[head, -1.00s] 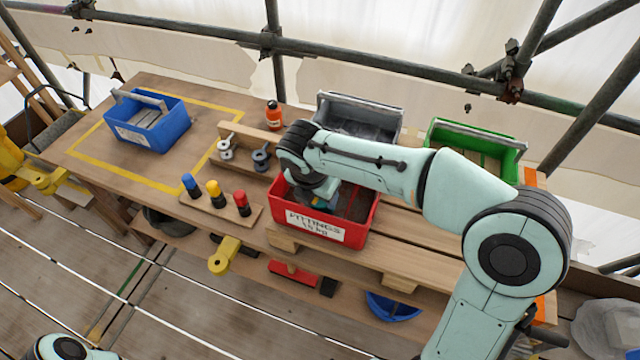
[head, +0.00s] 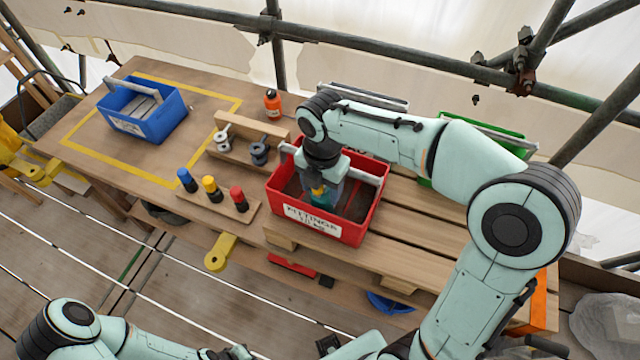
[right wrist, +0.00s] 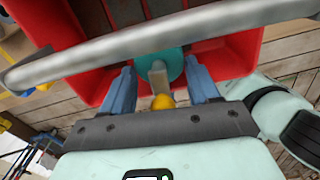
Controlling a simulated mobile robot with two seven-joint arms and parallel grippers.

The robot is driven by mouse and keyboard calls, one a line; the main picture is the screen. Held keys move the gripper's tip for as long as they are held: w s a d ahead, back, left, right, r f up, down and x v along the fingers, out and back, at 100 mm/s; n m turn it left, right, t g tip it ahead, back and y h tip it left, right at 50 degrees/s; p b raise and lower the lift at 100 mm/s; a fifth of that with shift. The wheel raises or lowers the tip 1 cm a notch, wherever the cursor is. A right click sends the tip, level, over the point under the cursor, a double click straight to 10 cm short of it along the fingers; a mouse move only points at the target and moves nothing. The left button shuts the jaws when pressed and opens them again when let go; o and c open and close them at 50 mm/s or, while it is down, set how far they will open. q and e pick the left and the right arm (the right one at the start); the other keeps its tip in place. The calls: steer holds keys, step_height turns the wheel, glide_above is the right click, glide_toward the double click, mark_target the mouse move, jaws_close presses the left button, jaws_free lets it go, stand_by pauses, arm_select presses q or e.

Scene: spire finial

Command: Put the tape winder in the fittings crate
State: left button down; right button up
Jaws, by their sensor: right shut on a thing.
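The red fittings crate (head: 377,205) stands on the bench with its label facing me and a grey bar handle across it. My right gripper (head: 322,200) points down within the crate's outline. It is shut on the tape winder (head: 318,190), a teal disc with a yellow knob. In the right wrist view, the winder (right wrist: 171,62) sits between the two blue fingers of the gripper (right wrist: 161,85), and the crate's handle (right wrist: 240,18) crosses in front. Whether the winder touches the crate floor cannot be told. Of my left arm only links show at bottom left; its gripper is not visible.
A blue crate (head: 165,123) stands inside a yellow outline at the left. A rack of coloured-top pegs (head: 225,209) and a wooden holder with spools (head: 245,148) are left of the red crate. A green crate (head: 510,150) and a grey crate are behind my right arm.

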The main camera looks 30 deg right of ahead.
steer(key=shift+w+d, duration=0.2)
steer(key=shift+d, duration=0.05)
steer(key=shift+f, duration=0.2)
steer(key=o, duration=1.3)
steer(key=shift+a, duration=0.1)
steer(key=shift+o, duration=0.8)
steer(key=shift+s+a+r, duration=0.1)
steer(key=shift+s, duration=0.05)
arm_select(q)
steer(key=shift+w+d, duration=0.1)
steer(key=shift+d, duration=0.05)
arm_select(e)
steer(key=shift+r, duration=0.3)
arm_select(q)
steer(key=w+r+p, duration=0.2)
steer(key=r, duration=0.1)
steer(key=shift+w, duration=0.25)
arm_select(e)
step_height(320, 180, up, 12)
steer(key=shift+f, duration=0.2)
